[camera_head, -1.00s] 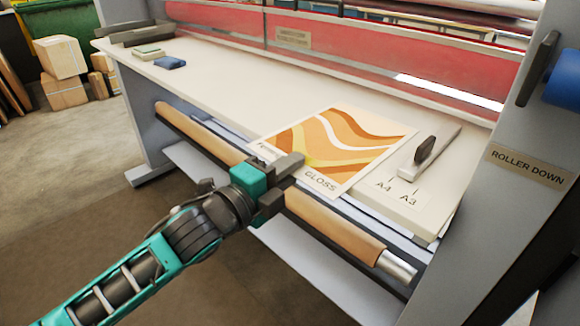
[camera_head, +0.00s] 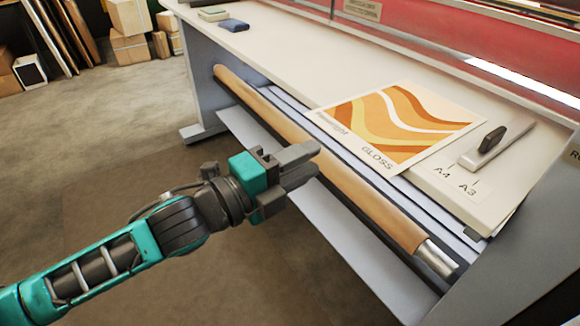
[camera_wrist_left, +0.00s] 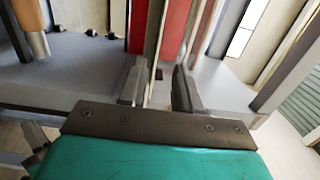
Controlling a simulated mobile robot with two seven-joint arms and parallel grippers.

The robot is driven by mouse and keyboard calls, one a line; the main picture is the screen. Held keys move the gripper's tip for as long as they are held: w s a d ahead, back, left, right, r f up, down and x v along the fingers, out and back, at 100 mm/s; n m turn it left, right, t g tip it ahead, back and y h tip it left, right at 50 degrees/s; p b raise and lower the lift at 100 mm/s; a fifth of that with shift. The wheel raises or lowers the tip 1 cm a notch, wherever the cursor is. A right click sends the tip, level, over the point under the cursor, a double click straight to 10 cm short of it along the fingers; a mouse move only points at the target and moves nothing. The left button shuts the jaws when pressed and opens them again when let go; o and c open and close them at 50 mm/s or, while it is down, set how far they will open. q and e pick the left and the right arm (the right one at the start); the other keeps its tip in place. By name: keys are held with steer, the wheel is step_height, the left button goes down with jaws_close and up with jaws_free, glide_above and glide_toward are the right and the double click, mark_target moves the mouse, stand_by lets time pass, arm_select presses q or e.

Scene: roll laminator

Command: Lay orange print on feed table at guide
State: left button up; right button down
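The orange wavy print (camera_head: 405,120), marked GLOSS, lies flat on the cream feed table (camera_head: 290,55). The A4 and A3 marks are in front of the guide. My left gripper (camera_head: 305,164) is open and empty, in front of the table and apart from the print. The left wrist view shows its two fingers (camera_wrist_left: 158,88) spread with nothing between. My right gripper is not in view.
A brown roll (camera_head: 330,165) runs below the table's front edge, close to my left gripper. A blue block (camera_head: 233,25) and a green-topped block (camera_head: 213,14) lie at the table's far left. Cardboard boxes (camera_head: 130,30) stand on the floor behind.

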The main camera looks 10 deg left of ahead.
arm_select(q)
steer(key=s+a+f+n+g+y, duration=0.1)
steer(key=s+a+f+n+y, duration=0.2)
steer(key=f+n, duration=0.5)
steer(key=s+a+f+n+g+y, duration=0.1)
steer(key=s+a+f+n+y, duration=0.2)
steer(key=f+n, duration=0.5)
steer(key=s+a+f+n+y, duration=0.4)
steer(key=s+a+f+n, duration=0.1)
steer(key=f, duration=0.8)
steer(key=s+n, duration=0.1)
steer(key=n, duration=0.1)
steer(key=shift+n+g, duration=0.4)
steer(key=shift+s+f, duration=0.1)
steer(key=shift+s+a+r+p, duration=0.1)
steer(key=shift+a+r+p, duration=0.1)
steer(key=shift+r+p, duration=0.85)
